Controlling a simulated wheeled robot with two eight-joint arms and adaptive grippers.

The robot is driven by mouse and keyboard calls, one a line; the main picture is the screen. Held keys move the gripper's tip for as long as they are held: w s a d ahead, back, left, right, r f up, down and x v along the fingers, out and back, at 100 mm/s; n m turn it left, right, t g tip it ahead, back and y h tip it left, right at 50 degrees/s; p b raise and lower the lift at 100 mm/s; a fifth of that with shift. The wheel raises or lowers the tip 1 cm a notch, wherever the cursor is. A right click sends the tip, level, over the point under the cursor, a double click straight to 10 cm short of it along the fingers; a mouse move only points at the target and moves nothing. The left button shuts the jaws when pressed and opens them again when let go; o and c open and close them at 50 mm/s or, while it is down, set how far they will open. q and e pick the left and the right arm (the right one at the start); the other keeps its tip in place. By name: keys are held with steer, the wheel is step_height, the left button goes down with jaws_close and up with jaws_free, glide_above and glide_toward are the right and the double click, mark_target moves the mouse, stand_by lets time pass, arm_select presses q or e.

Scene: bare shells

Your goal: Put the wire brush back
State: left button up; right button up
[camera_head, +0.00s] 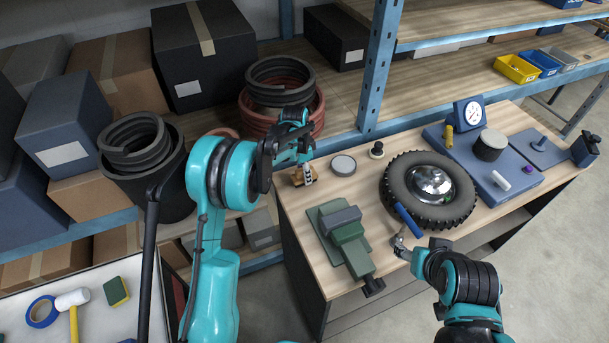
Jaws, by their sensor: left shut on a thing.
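My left gripper (298,152) is over the back left corner of the wooden workbench (300,215), shut on a small tan and dark thing (302,177). This looks like the wire brush, but it is small and partly hidden by the fingers, so its bristles are not clear. I cannot tell whether it touches the bench top. My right gripper (402,245) is low over the bench's front edge, close to a blue-handled tool (408,220). Whether its fingers are open or shut is unclear.
A green vise (345,240), a round tin (343,165), a tyre (428,190) and a blue plate with a gauge (468,113) crowd the bench. A blue shelf post (379,70) stands behind. A white surface at lower left holds a mallet (72,300), blue tape (41,312) and a sponge (116,292).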

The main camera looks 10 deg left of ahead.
arm_select(q)
steer(key=shift+f, duration=0.5)
steer(key=shift+f, duration=0.15)
steer(key=o, duration=1.3)
